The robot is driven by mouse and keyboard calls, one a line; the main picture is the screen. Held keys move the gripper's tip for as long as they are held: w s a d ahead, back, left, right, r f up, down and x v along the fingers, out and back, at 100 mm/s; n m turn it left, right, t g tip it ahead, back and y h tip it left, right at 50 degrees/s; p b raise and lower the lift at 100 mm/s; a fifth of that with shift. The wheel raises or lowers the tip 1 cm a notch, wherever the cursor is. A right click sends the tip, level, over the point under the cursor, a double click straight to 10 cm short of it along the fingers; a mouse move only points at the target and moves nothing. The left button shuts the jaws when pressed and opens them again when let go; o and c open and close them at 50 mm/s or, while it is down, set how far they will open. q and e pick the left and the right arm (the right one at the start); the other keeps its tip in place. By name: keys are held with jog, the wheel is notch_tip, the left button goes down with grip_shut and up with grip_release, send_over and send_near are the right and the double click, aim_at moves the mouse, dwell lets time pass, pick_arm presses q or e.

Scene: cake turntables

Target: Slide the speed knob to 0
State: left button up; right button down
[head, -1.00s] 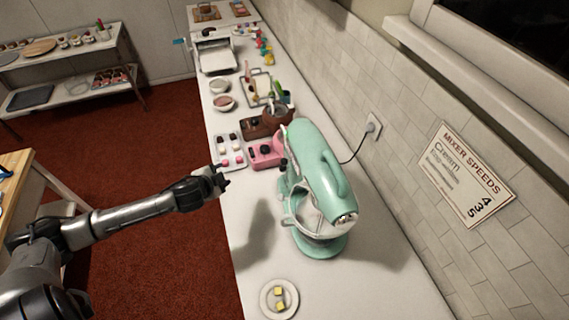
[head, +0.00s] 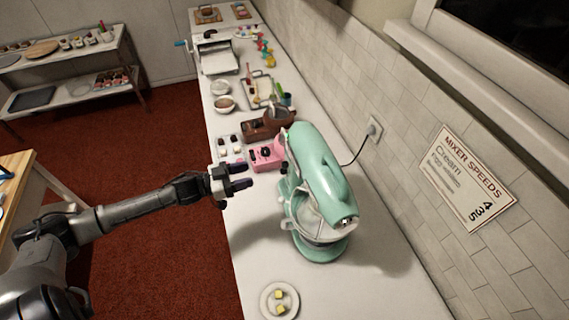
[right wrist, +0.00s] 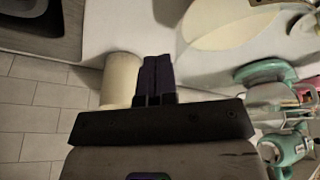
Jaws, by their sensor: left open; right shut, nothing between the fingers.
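The mint-green stand mixer (head: 318,165) stands upright on the white counter, with its bowl (head: 315,222) under the head. A small dark knob (head: 284,168) shows on its left side; its setting is too small to read. My left gripper (head: 247,176) is open and empty, left of the mixer and apart from it, its fingers pointing right toward the knob side. My right gripper (right wrist: 158,78) is shut and empty in the right wrist view. The green mixer also shows there at the right edge (right wrist: 286,150). My right gripper is not in the head view.
A pink device (head: 266,156) and a brown box (head: 262,128) stand just behind the left gripper. A plate with yellow cubes (head: 279,300) lies at the counter's near end. A mixer speeds sign (head: 463,178) hangs on the wall. The counter between plate and mixer is clear.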

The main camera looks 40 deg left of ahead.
aim_at(285, 162)
pick_arm(q)
jog(key=p+x, duration=0.2)
jog(key=x, duration=1)
jog(key=shift+w+d, duration=0.1)
jog(key=shift+w, duration=0.2)
jog(key=shift+c, duration=0.4)
grip_shut()
